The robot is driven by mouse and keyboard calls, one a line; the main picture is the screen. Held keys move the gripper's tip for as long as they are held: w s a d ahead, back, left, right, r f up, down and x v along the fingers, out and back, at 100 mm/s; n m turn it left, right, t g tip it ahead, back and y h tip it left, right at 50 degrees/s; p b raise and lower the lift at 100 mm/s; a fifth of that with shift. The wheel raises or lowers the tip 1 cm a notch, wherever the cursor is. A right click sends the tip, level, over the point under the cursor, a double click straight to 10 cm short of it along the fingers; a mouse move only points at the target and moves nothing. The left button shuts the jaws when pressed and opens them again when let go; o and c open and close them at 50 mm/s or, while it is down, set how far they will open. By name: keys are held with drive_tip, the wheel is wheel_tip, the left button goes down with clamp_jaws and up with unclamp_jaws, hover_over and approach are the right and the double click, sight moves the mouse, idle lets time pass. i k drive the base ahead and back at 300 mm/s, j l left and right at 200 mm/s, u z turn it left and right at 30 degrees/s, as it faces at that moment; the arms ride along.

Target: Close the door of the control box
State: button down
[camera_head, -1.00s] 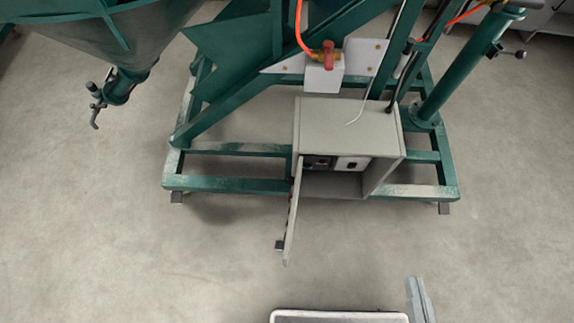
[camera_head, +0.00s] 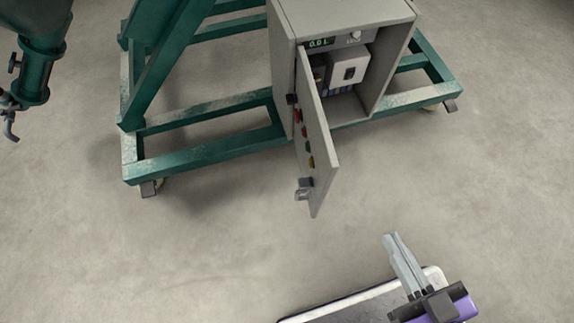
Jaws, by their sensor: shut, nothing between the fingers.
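The grey control box (camera_head: 350,18) is mounted on the green frame at the top centre. Its door (camera_head: 318,150) stands wide open, hinged on the box's left side and sticking out toward me. The door's outer face carries several coloured buttons and a dark latch handle (camera_head: 304,188). Inside the box a white unit (camera_head: 348,68) and a small display show. My gripper (camera_head: 391,238) is at the lower right, its fingers together and empty. It is apart from the door, to the right of and below the door's free edge.
The green frame (camera_head: 205,154) with feet stands on the floor around the box. A metal outlet with a valve (camera_head: 34,72) hangs at the upper left. The concrete floor (camera_head: 200,240) between my body and the frame is clear.

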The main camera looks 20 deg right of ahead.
sight(322, 151)
drive_tip(key=k+j, duration=0.1)
drive_tip(key=j, duration=0.15)
drive_tip(key=k+j, duration=0.1)
drive_tip(key=k, duration=0.3)
drive_tip(key=k+j, duration=0.1)
drive_tip(key=k, duration=0.3)
